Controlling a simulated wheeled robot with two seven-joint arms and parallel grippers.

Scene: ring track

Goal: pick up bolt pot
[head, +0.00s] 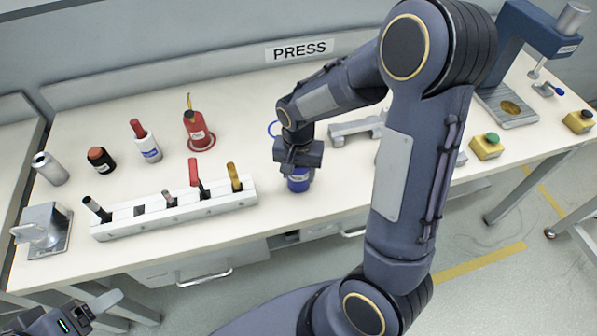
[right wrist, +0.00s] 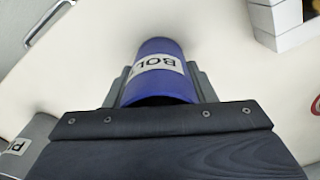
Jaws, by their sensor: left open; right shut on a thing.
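The bolt pot (head: 299,183) is a blue cylinder with a white label, near the front edge of the white bench. In the right wrist view the pot (right wrist: 160,72) stands between the two fingers, and its label reads "BOL" with the rest cut off. My right gripper (head: 298,168) is shut on the pot from above and hides its top in the head view. I cannot tell whether the pot's base touches the bench. My left gripper (head: 103,304) is open and empty at the lower left, in front of the bench.
A white rack (head: 175,215) with several upright tools stands left of the pot. A blue ring (head: 272,128) marks the bench behind my right gripper. A press (head: 525,45) stands far right.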

